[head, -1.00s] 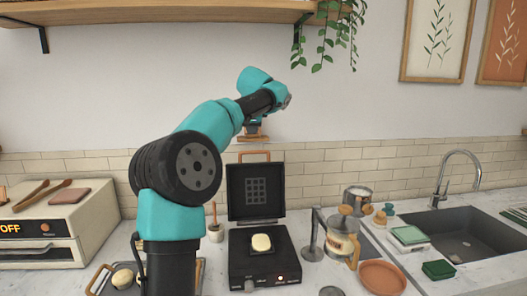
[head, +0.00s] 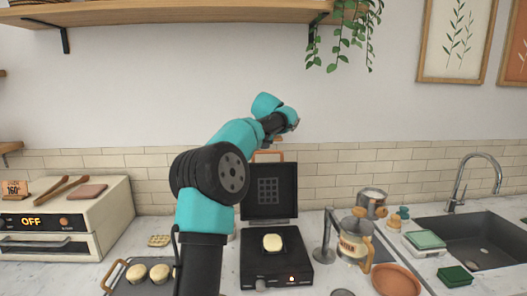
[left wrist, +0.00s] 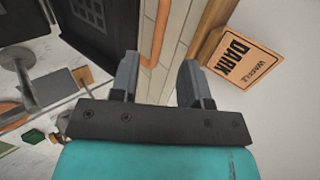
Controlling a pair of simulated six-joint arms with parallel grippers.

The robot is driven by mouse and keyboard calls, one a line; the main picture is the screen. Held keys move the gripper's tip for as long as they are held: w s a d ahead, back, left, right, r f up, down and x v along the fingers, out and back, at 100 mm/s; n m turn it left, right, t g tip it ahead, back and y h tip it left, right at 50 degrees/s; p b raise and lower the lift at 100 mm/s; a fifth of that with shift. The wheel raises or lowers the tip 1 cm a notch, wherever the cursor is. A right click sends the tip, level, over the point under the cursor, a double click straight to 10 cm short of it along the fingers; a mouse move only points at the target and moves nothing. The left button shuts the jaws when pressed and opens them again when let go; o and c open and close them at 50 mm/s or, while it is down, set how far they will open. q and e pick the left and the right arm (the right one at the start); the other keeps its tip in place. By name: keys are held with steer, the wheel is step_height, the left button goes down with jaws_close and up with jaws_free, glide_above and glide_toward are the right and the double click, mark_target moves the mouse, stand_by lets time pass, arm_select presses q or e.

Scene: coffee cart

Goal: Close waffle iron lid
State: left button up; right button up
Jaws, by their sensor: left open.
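The black waffle iron stands open, with its base (head: 300,268) flat on the counter. Its lid (head: 285,198) is upright behind the base, grid side facing me, with an orange-brown handle (head: 257,157) along the top. A pale piece of dough (head: 272,243) sits on the base. My left gripper (left wrist: 160,62) is open and empty at the height of the handle. In the left wrist view, the handle (left wrist: 160,25) runs just beyond the gap between the fingers; I cannot tell whether they touch it. In the head view, the fingers are mostly hidden. My right gripper is out of view.
A sign reading WAFFLE DARK (left wrist: 243,52) is close to the fingers in the left wrist view. A tamper-like metal stand (head: 325,240), a glass press (head: 355,240) and a terracotta dish (head: 397,280) are right of the iron. A dough tray (head: 115,280) is at left.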

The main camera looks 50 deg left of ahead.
mark_target(263, 152)
arm_select(q)
steer(key=x, duration=0.7)
steer(key=shift+w+a+f, duration=0.1)
steer(key=shift+a+f, duration=0.05)
steer(key=shift+f, duration=0.05)
jaws_close()
